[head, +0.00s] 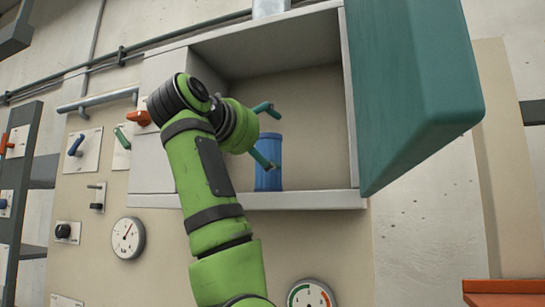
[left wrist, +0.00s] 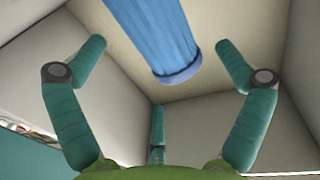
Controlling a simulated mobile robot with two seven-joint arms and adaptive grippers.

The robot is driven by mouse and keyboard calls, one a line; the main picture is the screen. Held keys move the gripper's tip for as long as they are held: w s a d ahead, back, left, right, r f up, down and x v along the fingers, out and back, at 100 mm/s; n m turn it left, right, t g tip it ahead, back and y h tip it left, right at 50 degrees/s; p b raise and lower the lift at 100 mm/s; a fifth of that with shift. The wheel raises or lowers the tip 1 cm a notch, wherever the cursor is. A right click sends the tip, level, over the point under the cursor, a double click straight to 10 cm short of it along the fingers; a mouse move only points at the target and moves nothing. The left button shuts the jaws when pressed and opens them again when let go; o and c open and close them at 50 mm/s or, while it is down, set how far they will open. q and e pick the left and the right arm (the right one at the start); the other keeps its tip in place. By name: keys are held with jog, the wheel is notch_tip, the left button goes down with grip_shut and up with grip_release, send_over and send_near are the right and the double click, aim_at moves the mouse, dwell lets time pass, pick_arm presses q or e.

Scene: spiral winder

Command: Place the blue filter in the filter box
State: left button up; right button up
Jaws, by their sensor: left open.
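The blue filter (head: 267,178) is a ribbed blue cylinder standing upright inside the open filter box (head: 290,200), on its floor. My left gripper (head: 272,138) is in the box opening with its teal fingers spread. One finger overlaps the upper part of the filter in the head view. In the left wrist view the filter (left wrist: 155,35) shows beyond and between the open fingertips (left wrist: 162,48), with no finger closed on it. Part of the filter is out of that picture. My right gripper is not in view.
The teal box door (head: 415,90) hangs open at the right. A wall panel at the left carries an orange knob (head: 139,118), levers and a gauge (head: 128,238). Another gauge (head: 311,294) sits below the box. The right half of the box is empty.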

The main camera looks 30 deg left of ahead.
pick_arm(q)
jog(key=s+b, duration=0.2)
jog(key=s, duration=0.5)
jog(key=shift+s+d, duration=0.25)
jog(key=shift+d, duration=0.15)
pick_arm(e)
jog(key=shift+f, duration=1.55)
pick_arm(q)
jog(key=shift+w, duration=0.1)
